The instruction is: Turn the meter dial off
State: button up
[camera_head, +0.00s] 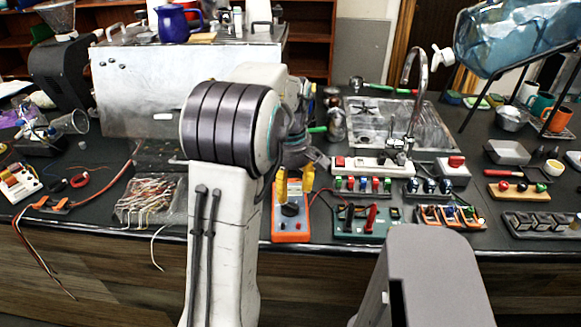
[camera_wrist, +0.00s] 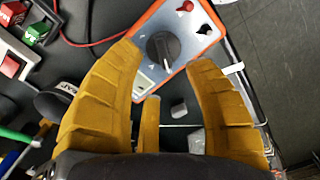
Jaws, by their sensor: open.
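The meter is an orange-edged unit with a pale face (camera_head: 290,229), lying on the dark counter near its front edge. Its round black dial (camera_wrist: 162,48) has a light pointer line and shows between and just beyond my fingertips in the wrist view. In the head view the dial (camera_head: 290,209) sits just below the fingers. My gripper (camera_wrist: 165,57) has yellow ribbed fingers, open and spread to either side of the dial. In the head view my gripper (camera_head: 294,183) is above the meter's upper part. I cannot tell whether any finger touches the meter.
A green board with red clips (camera_head: 362,222) stands right of the meter, with a red lead between them. A bag of wires (camera_head: 148,197) lies to the left. A power strip (camera_head: 372,166) and the sink (camera_head: 400,120) are behind. The counter's front edge is close.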

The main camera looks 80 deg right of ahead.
aim_at(290, 203)
notch_tip(290, 203, up, 7)
jog(key=shift+f, duration=0.15)
dwell(1.0)
